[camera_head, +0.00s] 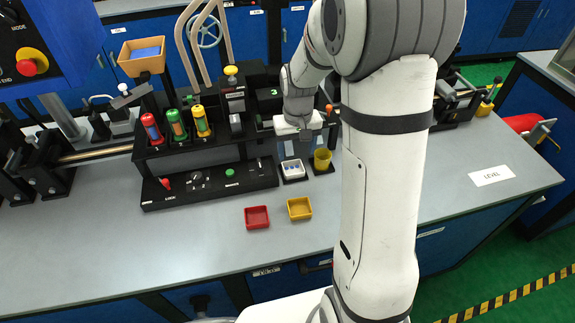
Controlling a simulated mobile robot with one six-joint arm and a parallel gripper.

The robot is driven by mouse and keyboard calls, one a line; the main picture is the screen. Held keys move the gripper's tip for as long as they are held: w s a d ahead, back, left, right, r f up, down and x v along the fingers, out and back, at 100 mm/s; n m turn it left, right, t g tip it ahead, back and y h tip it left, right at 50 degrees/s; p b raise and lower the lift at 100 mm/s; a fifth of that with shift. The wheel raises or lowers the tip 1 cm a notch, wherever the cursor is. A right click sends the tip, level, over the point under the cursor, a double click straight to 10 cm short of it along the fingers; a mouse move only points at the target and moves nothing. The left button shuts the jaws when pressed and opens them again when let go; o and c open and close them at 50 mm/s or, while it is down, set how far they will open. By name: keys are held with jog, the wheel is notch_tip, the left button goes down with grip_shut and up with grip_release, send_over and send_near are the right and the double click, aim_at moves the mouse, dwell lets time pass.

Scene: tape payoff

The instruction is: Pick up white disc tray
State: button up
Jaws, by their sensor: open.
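The white disc tray (293,178) is a small white box on the bench with several small pale discs in it. It stands at the front of the black fixture, just left of a yellow cup (322,159). My gripper (303,149) is above and behind the tray in the picture, pointing down, with its fingers apart and nothing seen between them. It appears clear of the tray. The fingertips are small here, so their exact height over the tray cannot be told.
A red tray (257,217) and a yellow tray (299,208) sit on the bench in front. The black fixture (210,186) with coloured cylinders and switches stands to the left. A LEVEL card (492,176) lies at right.

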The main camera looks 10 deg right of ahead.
aim_at(295, 177)
notch_tip(295, 177, down, 8)
jog(key=shift+s+a+f+p, duration=0.1)
jog(key=shift+s+a+p, duration=0.05)
jog(key=shift+p, duration=0.45)
jog(key=c, duration=0.7)
